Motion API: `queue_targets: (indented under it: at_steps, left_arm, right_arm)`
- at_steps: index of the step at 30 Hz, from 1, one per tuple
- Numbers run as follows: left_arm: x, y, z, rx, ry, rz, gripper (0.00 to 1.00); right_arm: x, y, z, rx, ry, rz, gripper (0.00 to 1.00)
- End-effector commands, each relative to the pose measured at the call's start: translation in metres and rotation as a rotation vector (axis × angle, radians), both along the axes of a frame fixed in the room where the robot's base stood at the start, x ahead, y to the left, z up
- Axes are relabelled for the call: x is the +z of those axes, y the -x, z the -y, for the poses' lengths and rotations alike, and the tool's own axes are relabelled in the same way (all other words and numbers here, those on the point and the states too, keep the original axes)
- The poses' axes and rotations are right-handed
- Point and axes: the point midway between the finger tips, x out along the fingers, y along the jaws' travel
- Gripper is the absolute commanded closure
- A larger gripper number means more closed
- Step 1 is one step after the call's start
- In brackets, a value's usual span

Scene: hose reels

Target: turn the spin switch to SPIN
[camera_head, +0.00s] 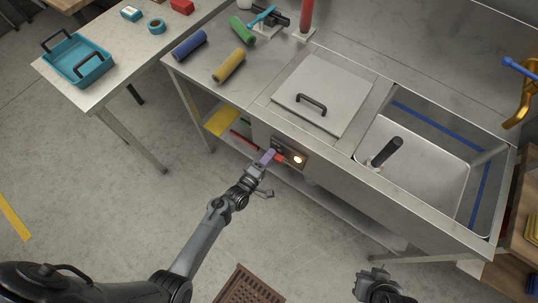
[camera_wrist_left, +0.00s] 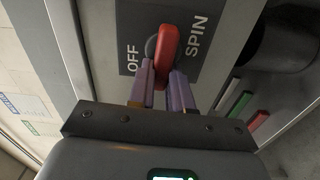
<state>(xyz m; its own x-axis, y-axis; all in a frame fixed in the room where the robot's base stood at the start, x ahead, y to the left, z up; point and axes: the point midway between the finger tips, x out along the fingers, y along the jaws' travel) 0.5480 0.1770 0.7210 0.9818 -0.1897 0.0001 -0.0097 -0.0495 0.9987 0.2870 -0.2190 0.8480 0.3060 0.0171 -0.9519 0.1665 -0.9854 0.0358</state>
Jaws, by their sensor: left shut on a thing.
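The spin switch (camera_head: 280,158) is a red handle on a dark panel on the front of the steel sink unit. In the left wrist view the red handle (camera_wrist_left: 166,43) lies between the printed words OFF on its left and SPIN on its right, and leans slightly to the right at its far end. My left gripper (camera_head: 267,157) is at the panel. Its purple fingers (camera_wrist_left: 163,84) are shut on the near end of the handle, partly hiding it. My right gripper (camera_head: 373,281) hangs low at the bottom of the head view, away from the panel; its fingers do not show clearly.
A lit round lamp (camera_head: 298,160) sits right of the switch. Above are a lidded compartment (camera_head: 322,98) and an open basin (camera_head: 425,165). A shelf below holds a yellow item (camera_head: 222,121). A side table with a teal tray (camera_head: 78,62) stands left. A brown grate (camera_head: 248,287) lies on the floor.

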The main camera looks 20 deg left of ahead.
Motion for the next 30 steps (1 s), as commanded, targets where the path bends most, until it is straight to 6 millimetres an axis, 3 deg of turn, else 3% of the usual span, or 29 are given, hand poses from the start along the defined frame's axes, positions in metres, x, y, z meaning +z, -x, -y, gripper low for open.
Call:
queue_targets:
  at_steps: [20,21,25,30]
  left_arm:
    - [-0.0016,0.0,0.0004,-0.001,0.068,-0.014,1.0]
    - [-0.0016,0.0,0.0003,-0.001,0.068,-0.014,0.78]
    - [-0.0016,-0.0001,0.0002,0.0,0.067,-0.014,0.58]
    - [-0.0015,-0.0001,0.0001,0.0,0.066,-0.014,0.55]
  right_arm:
    - [0.0022,0.0001,-0.0003,-0.001,-0.001,0.0,1.0]
    - [0.0023,0.0002,-0.0004,-0.001,-0.001,0.0,1.0]
    - [0.0023,0.0001,-0.0007,-0.002,-0.003,0.0,1.0]
    - [0.0023,0.0001,-0.0009,-0.003,-0.004,-0.001,1.0]
